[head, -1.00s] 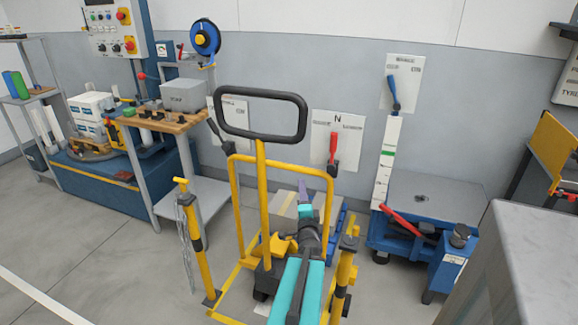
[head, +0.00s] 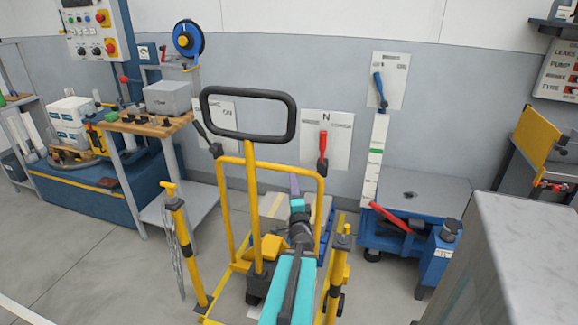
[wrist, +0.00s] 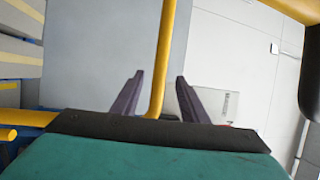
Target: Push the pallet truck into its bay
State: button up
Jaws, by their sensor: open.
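The pallet truck shows in the head view as a black loop handle (head: 248,90) on a yellow shaft (head: 253,190), with a yellow hoop frame behind my arm. Its lower part is partly hidden by my arm. My gripper (wrist: 159,76) is open with two dark purple fingers. In the wrist view a yellow bar (wrist: 166,45) stands between or just beyond the fingertips; I cannot tell whether they touch. Part of a black tube (wrist: 311,80) shows at the right edge. In the head view the fingers are small, low inside the yellow hoop. The bay's outline is not clear.
Yellow posts stand left (head: 187,245), with a chain, and right (head: 335,270). A blue lift table (head: 430,190) is at right, and a grey block (head: 520,250) fills the lower right. A workbench (head: 150,122) stands left. Lever plates hang on the wall. Open floor lies at lower left.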

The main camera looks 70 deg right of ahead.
jog(key=x, duration=1.2)
dwell(0.3)
jog(key=shift+d, duration=0.1)
grip_shut()
